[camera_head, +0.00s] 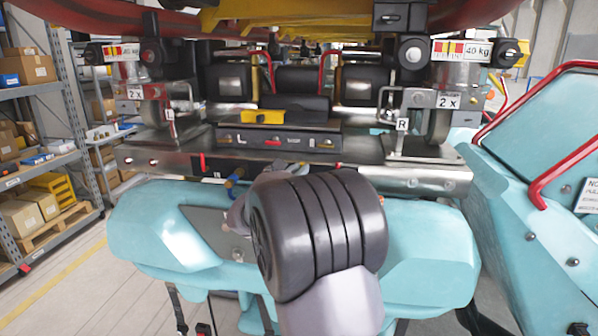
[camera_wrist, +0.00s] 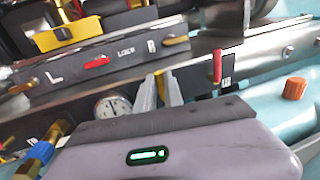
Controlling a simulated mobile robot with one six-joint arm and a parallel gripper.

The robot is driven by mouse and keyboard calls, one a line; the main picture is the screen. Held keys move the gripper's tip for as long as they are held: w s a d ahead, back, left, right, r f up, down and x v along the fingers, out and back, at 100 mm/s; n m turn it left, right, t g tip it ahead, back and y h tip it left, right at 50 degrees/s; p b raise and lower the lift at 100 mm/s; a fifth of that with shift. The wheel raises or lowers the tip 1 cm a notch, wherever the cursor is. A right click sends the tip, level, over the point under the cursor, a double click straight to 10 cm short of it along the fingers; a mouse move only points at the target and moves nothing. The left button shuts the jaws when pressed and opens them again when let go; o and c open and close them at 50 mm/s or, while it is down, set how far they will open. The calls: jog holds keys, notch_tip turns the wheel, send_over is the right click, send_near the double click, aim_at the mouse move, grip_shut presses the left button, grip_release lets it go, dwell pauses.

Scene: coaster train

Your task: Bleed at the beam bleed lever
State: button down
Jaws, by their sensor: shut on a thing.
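My gripper (camera_wrist: 161,92) has its two grey fingers closed around a small yellow lever (camera_wrist: 159,77) at the lower edge of the metal beam (camera_wrist: 262,45). This appears to be the beam bleed lever, though no label on it is readable; its lower part is hidden between the fingers. A round white-faced gauge (camera_wrist: 113,106) sits just left of the fingers. A separate red lever (camera_wrist: 217,66) stands upright to their right, apart from them. In the head view my arm's thick dark wrist covers the fingers and the yellow lever.
A lock panel (camera_head: 278,141) with a yellow handle (camera_head: 262,117) is above the beam. A blue-and-yellow fitting (camera_wrist: 40,150) is left of my gripper, an orange cap (camera_wrist: 294,88) right. Teal train bodywork (camera_head: 433,255) lies below the beam. Shelves (camera_head: 50,95) stand left.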

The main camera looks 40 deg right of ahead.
jog(key=shift+f+m+b, duration=0.1)
jog(key=shift+m+b, duration=0.2)
jog(key=shift+b, duration=0.1)
jog(key=m+b, duration=0.1)
jog(key=b, duration=0.1)
jog(key=s+m+y+b, duration=0.1)
jog(key=m+b, duration=0.1)
jog(key=d+m+b, duration=0.1)
jog(key=m+b, duration=0.1)
jog(key=shift+s+d+f+b, duration=0.1)
jog(key=shift+s+f+b, duration=0.1)
jog(key=shift+f+b, duration=0.15)
jog(key=m+b, duration=0.1)
jog(key=b, duration=0.1)
jog(key=m+y+b, duration=0.1)
jog(key=m+b, duration=0.1)
jog(key=s+d+m+b, duration=0.1)
jog(key=m, duration=0.1)
jog(key=shift+f+y+b, duration=0.3)
jog(key=shift+f+b, duration=0.1)
jog(key=m+b, duration=0.1)
jog(key=m+t+b, duration=0.1)
jog(key=b, duration=0.1)
jog(key=shift+s+d+f+m+y, duration=0.1)
jog(key=shift+s+f+m+y, duration=0.1)
jog(key=shift+f+m+y, duration=0.2)
jog(key=shift+f+m+b, duration=0.25)
jog(key=shift+m+b, duration=0.85)
jog(key=shift+b, duration=0.05)
jog(key=shift+t, duration=0.3)
